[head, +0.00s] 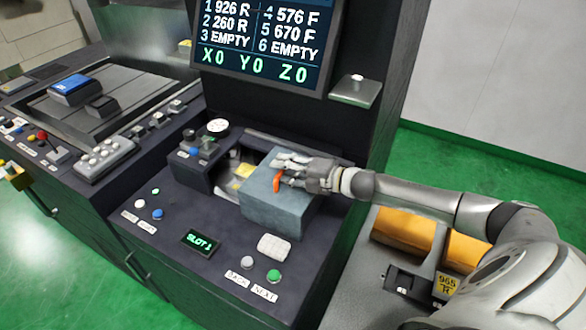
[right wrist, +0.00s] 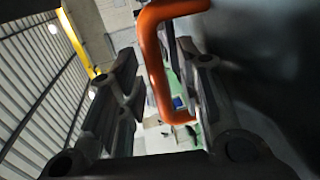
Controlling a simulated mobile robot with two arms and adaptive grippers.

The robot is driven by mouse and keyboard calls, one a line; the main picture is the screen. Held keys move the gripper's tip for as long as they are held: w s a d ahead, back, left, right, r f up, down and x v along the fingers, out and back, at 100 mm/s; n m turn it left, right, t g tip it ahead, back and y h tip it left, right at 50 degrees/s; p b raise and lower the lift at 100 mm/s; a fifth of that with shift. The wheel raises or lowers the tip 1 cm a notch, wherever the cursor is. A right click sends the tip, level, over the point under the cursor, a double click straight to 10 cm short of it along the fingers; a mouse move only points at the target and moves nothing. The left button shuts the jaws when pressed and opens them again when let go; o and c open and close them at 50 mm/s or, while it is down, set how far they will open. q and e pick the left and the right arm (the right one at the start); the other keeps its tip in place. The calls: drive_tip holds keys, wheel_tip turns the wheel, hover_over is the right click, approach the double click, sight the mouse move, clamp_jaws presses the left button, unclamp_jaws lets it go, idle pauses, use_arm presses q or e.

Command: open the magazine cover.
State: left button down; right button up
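The magazine cover, a blue-grey box (head: 276,212), sits on the dark console, with an orange handle (head: 277,182) on top. To its left an opening (head: 235,172) shows something yellow inside. My right gripper (head: 287,168) is over the top of the cover, at the handle. In the right wrist view the orange handle (right wrist: 154,65) stands between the two fingers of the gripper (right wrist: 160,90). A clear gap shows on its left, and it is close to the right finger. The fingers are apart. Whether they touch the handle cannot be told. My left gripper is not in view.
A screen (head: 262,40) stands behind the console. A small shelf (head: 355,91) juts out right of it. A "SLOT 1" display (head: 199,242) and a green button (head: 273,276) are in front of the cover. Orange-yellow items (head: 405,228) lie at the right, below my right arm.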

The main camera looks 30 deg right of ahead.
drive_tip(key=shift+s+d, duration=0.35)
drive_tip(key=shift+s, duration=0.15)
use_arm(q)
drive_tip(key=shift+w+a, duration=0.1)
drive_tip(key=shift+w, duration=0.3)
use_arm(e)
drive_tip(key=v, duration=1)
drive_tip(key=shift+s+d, duration=0.15)
drive_tip(key=shift+s, duration=0.1)
drive_tip(key=shift+r, duration=0.15)
